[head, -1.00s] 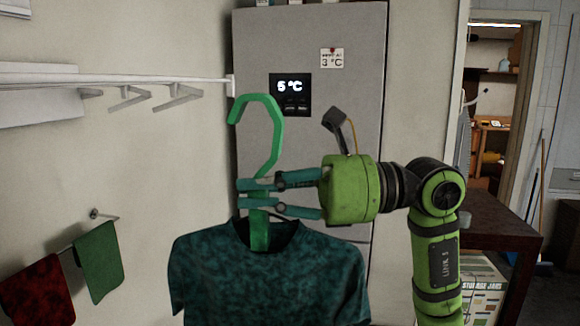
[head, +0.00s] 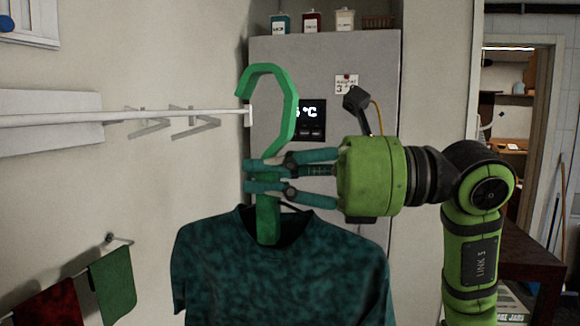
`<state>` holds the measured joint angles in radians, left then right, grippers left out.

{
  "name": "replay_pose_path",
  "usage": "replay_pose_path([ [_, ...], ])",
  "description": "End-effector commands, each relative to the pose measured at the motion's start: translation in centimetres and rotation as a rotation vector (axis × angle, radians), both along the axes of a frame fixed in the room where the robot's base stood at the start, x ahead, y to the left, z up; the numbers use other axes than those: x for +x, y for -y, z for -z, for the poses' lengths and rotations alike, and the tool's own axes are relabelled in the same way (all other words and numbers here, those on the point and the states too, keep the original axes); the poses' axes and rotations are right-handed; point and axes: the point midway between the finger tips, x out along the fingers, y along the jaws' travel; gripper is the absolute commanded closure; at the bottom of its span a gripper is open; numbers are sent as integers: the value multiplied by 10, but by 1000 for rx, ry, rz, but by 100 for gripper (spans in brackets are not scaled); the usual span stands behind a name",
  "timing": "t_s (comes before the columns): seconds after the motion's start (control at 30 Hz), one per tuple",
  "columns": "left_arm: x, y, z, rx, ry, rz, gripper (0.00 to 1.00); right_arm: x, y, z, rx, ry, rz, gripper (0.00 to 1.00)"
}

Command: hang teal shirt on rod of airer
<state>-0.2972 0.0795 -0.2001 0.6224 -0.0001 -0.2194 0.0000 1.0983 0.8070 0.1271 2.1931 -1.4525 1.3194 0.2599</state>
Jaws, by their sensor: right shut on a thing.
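The teal shirt (head: 280,275) hangs on a green hanger (head: 291,105), upright, its lower part cut off by the picture edge. My right gripper (head: 252,176) is shut on the hanger's stem, just below the hook and above the shirt collar. The airer's white rod (head: 180,114) runs in from the left wall side and ends at a small cap (head: 248,115). The hook's open tip is at about the rod's end in the picture, a little above it; whether it is over the rod in depth I cannot tell. My left gripper is not in view.
A grey fridge (head: 365,75) with small canisters (head: 312,20) on top stands behind the hanger. A green towel (head: 113,281) and a red towel (head: 48,305) hang on a wall rail at lower left. A dark table (head: 533,265) and a doorway are at right.

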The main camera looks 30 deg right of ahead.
Motion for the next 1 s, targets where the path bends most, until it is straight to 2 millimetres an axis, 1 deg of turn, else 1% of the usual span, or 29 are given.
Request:
replay_pose_path([
  [0.2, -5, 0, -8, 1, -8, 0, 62, 13, -13, -2, 2, 0, -3, 100],
  [1.0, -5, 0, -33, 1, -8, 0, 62, 58, -58, -2, 1, 0, -3, 100],
])
